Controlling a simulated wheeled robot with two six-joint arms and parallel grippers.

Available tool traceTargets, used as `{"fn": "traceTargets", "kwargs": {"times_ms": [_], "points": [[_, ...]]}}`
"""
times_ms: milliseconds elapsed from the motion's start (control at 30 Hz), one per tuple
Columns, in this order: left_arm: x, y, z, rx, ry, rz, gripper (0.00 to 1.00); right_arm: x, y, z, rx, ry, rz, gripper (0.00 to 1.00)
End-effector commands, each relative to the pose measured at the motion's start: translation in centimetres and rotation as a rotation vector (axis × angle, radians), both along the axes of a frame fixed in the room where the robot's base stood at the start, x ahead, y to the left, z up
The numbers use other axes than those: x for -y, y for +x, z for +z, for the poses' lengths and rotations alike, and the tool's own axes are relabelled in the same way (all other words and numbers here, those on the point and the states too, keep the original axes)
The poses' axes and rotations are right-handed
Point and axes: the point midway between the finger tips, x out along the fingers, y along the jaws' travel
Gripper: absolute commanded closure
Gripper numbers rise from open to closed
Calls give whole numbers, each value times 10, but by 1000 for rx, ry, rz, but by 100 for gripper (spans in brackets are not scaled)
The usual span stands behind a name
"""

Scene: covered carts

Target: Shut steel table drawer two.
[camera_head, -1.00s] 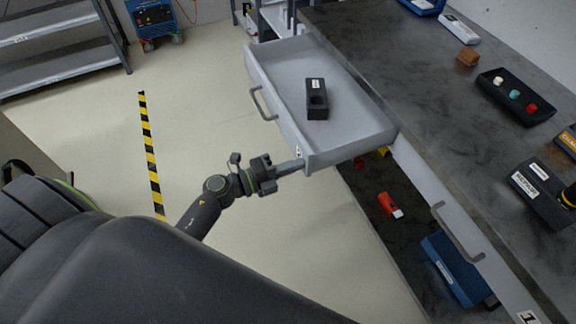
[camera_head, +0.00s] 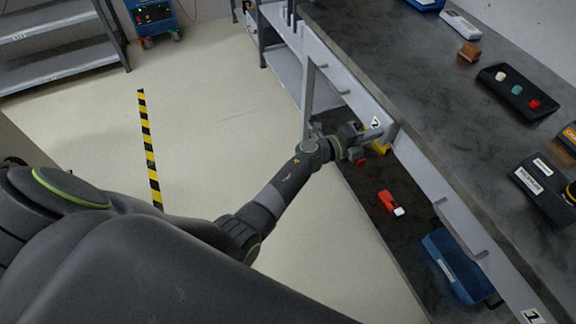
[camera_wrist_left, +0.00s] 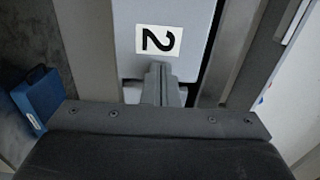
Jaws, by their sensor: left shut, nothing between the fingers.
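Drawer two of the steel table, marked by a white label with a "2", is pushed in, and its grey front (camera_head: 343,75) lies about in line with the front of drawer one (camera_head: 437,185). Its inside is hidden under the tabletop. My left gripper (camera_head: 380,132) is shut and empty, with its fingertips at the near end of the front, just below the label. In the left wrist view the closed fingers (camera_wrist_left: 160,75) point at the drawer front (camera_wrist_left: 185,55) under the "2"; I cannot tell whether they touch it. My right gripper is out of view.
The steel tabletop (camera_head: 400,85) holds a black tray with coloured knobs (camera_head: 515,92) and a brown block (camera_head: 469,51). A red item (camera_head: 390,202) and a blue case (camera_head: 455,268) lie on the lower shelf.

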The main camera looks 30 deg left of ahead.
Motion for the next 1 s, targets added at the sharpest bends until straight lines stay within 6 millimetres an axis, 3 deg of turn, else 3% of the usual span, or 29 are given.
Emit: {"fn": "traceTargets", "kwargs": {"times_ms": [200,467,833,1000], "points": [[15,17,-1,-1,-2,-1,100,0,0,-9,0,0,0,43],[19,22,2,3,-1,1,100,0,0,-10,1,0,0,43],[17,23,5,7,-3,2,100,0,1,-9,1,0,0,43],[2,22,4,4,-1,4,100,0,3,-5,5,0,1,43]]}}
